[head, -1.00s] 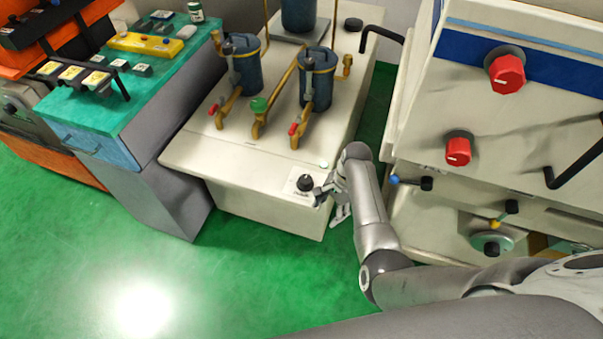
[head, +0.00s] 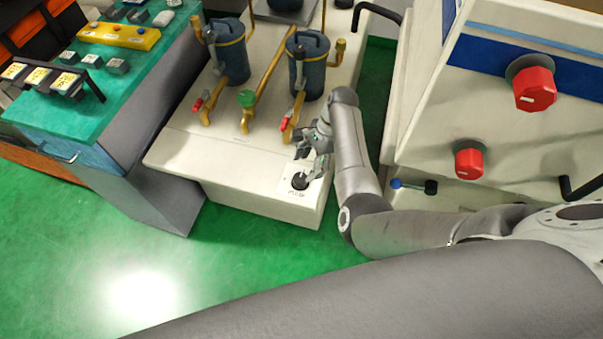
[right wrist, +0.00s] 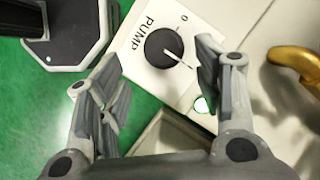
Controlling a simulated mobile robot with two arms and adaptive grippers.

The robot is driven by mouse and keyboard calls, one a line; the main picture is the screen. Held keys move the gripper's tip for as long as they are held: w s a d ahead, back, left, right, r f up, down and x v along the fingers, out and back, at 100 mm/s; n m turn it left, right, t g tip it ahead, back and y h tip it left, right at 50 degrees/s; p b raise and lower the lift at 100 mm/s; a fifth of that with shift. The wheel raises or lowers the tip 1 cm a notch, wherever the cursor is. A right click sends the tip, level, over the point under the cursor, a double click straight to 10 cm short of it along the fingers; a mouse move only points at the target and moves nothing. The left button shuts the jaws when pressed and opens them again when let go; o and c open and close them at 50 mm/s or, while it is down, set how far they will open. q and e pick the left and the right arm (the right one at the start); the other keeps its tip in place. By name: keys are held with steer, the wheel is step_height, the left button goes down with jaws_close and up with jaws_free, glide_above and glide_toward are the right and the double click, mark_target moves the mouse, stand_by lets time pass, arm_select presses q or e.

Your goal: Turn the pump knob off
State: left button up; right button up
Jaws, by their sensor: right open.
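The black round pump knob (head: 299,181) sits on a white label plate at the front right corner of the cream-coloured pump unit (head: 240,165). In the right wrist view the knob (right wrist: 163,48) lies beside the word PUMP. Its white pointer line aims to the lower right, away from the 0 mark. My right gripper (head: 312,152) is open and empty, just behind the knob in the head view. In the right wrist view my right gripper's fingers (right wrist: 157,58) stand on either side of the knob, apart from it. My left gripper is not in view.
Brass pipes with red valve handles (head: 284,124) and blue filter canisters (head: 307,70) rise behind the knob. A cream machine with red knobs (head: 469,162) stands on the right. A teal-topped cabinet (head: 100,95) stands left. Green floor in front is clear.

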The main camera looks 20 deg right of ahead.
mark_target(301, 177)
steer(key=x, duration=0.5)
steer(key=shift+w+d, duration=0.1)
steer(key=shift+w, duration=0.1)
steer(key=shift+f, duration=0.4)
steer(key=shift+s+a+f, duration=0.1)
steer(key=shift+a+f, duration=0.2)
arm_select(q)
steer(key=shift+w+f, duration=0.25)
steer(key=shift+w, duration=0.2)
arm_select(e)
steer(key=shift+c, duration=0.2)
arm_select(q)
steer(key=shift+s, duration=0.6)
arm_select(e)
steer(key=c, duration=1)
